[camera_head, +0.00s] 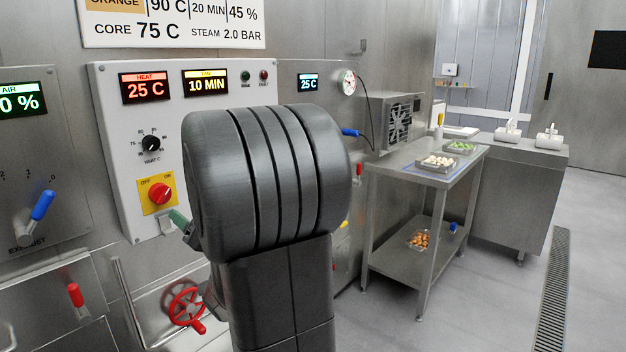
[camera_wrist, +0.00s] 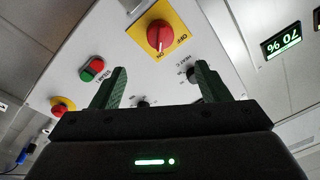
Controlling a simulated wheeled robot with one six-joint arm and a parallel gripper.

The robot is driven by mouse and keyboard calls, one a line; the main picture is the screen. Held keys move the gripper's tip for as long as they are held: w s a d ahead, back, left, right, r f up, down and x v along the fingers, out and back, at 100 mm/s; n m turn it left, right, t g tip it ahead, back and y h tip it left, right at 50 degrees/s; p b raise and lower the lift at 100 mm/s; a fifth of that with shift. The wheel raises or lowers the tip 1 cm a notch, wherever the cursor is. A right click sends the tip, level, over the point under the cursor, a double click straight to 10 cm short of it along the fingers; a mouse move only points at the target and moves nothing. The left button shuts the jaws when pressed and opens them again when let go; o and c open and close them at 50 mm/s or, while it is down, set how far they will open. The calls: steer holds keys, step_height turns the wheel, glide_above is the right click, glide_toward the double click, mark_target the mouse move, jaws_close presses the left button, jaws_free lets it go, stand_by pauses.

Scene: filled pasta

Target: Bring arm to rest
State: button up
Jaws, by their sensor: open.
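My gripper (camera_wrist: 160,82) is open and empty, with its two green fingers apart in the wrist view. Its fingers point toward the white control panel (camera_wrist: 128,62), with the red switch (camera_wrist: 160,35) on a yellow plate showing between and beyond them. In the head view my dark arm fills the middle and hides most of the gripper. One green fingertip (camera_head: 179,218) shows at the arm's left, just below the red switch (camera_head: 160,193). I cannot tell whether it touches the panel.
A red handwheel (camera_head: 186,306) and a blue lever (camera_head: 42,205) stick out from the wall near my arm. A steel table (camera_head: 400,165) with trays stands at the right. The floor (camera_head: 480,290) at the right is clear apart from a drain grate (camera_head: 553,290).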

mark_target(166, 196)
steer(key=p+x, duration=0.1)
steer(key=x, duration=1.3)
steer(key=shift+s+a+f, duration=0.1)
steer(key=shift+a+f, duration=0.05)
steer(key=shift+n, duration=0.6)
steer(key=shift+d+n+g, duration=0.2)
steer(key=shift+n+g, duration=0.2)
steer(key=shift+n, duration=0.6)
steer(key=n+p, duration=0.1)
steer(key=n, duration=0.2)
steer(key=n+g+p, duration=0.1)
steer(key=n, duration=0.3)
steer(key=shift+y, duration=0.3)
steer(key=n+p, duration=0.1)
steer(key=n, duration=0.1)
steer(key=n+p, duration=0.1)
steer(key=n, duration=0.2)
steer(key=shift+w+d+r+g, duration=0.1)
steer(key=shift+w+r+g, duration=0.15)
steer(key=shift+g, duration=0.15)
steer(key=shift+n+p, duration=1.2)
steer(key=shift+n, duration=0.9)
